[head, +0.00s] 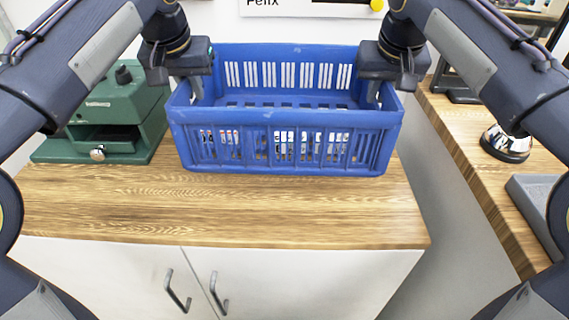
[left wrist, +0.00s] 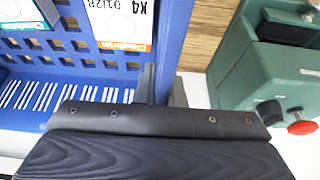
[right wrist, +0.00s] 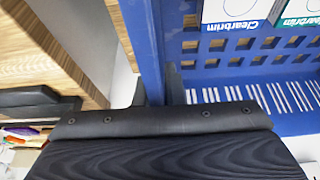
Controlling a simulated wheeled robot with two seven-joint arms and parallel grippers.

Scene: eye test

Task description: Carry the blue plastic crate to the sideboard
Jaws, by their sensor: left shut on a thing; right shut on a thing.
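The blue plastic crate (head: 285,117) is level over the back half of the wood-topped sideboard (head: 220,215); I cannot tell whether it rests on the top or hangs just above it. My left gripper (head: 196,88) is shut on the crate's left end wall, and my right gripper (head: 373,92) is shut on its right end wall. One finger of each shows inside the crate. Flat packs lie in the crate, including an orange-labelled one (left wrist: 122,18) in the left wrist view and a blue-labelled one (right wrist: 236,14) in the right wrist view. The fingertips are partly hidden.
A green machine (head: 110,115) with a small drawer and knob stands on the sideboard just left of the crate. The sideboard's front strip is clear. A separate wooden counter (head: 470,130) at the right holds a bell-like item (head: 505,143) and a grey tray (head: 540,200), beyond a gap.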

